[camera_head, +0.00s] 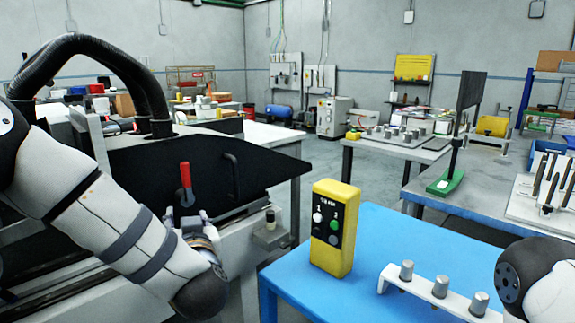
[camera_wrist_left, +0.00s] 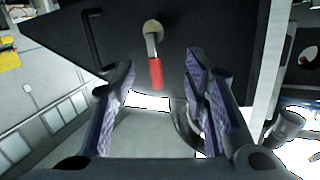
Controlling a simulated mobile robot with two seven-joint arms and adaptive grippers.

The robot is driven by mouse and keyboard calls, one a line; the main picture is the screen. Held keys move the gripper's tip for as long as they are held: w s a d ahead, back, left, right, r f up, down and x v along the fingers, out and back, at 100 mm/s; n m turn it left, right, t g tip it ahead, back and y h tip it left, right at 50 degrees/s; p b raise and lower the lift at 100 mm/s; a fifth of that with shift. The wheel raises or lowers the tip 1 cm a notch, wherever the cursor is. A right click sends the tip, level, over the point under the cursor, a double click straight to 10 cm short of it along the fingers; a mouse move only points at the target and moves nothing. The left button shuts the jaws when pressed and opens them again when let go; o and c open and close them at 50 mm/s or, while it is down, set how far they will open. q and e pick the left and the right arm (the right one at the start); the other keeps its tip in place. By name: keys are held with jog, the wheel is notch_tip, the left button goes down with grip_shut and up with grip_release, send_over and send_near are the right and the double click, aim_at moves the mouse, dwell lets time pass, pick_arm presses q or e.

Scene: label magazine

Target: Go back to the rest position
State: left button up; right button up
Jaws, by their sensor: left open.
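My left arm comes in from the left in the head view, and its gripper (camera_head: 190,222) is partly hidden behind the wrist. It is just below a red-handled lever (camera_head: 185,178) on the front of a dark machine cover (camera_head: 150,165). In the left wrist view my left gripper (camera_wrist_left: 160,75) is open, its two fingers apart on either side of the red handle (camera_wrist_left: 155,72). The handle lies beyond the fingers, and I see no contact. My right arm shows only as a white and black link at the lower right of the head view; its gripper is out of view.
A yellow button box (camera_head: 334,228) stands on a blue table (camera_head: 390,245). A white rack (camera_head: 425,290) with several grey cylinders is at its front edge. A grey workbench (camera_head: 425,190) with a green-based stand (camera_head: 446,182) is at right. Open floor (camera_head: 325,165) lies behind.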

pick_arm(q)
jog(key=s+d+f+m+g+h, duration=0.2)
jog(key=s+f+g+h, duration=0.2)
jog(key=s+f, duration=0.8)
jog(key=s+d+f+m+g+h, duration=0.3)
jog(key=s+f, duration=0.5)
jog(key=f, duration=0.8)
jog(key=s+a+f+g, duration=0.1)
jog(key=s+g, duration=0.2)
jog(key=s, duration=0.5)
jog(key=s+a+f+g, duration=0.1)
jog(key=s+f+g, duration=0.1)
jog(key=s, duration=0.6)
jog(key=s+a+f+n+g, duration=0.1)
jog(key=s+g, duration=0.3)
jog(key=s, duration=0.5)
jog(key=shift+a+f+h, duration=0.4)
jog(key=shift+a+f, duration=0.05)
jog(key=shift+a, duration=0.1)
jog(key=shift+w, duration=0.1)
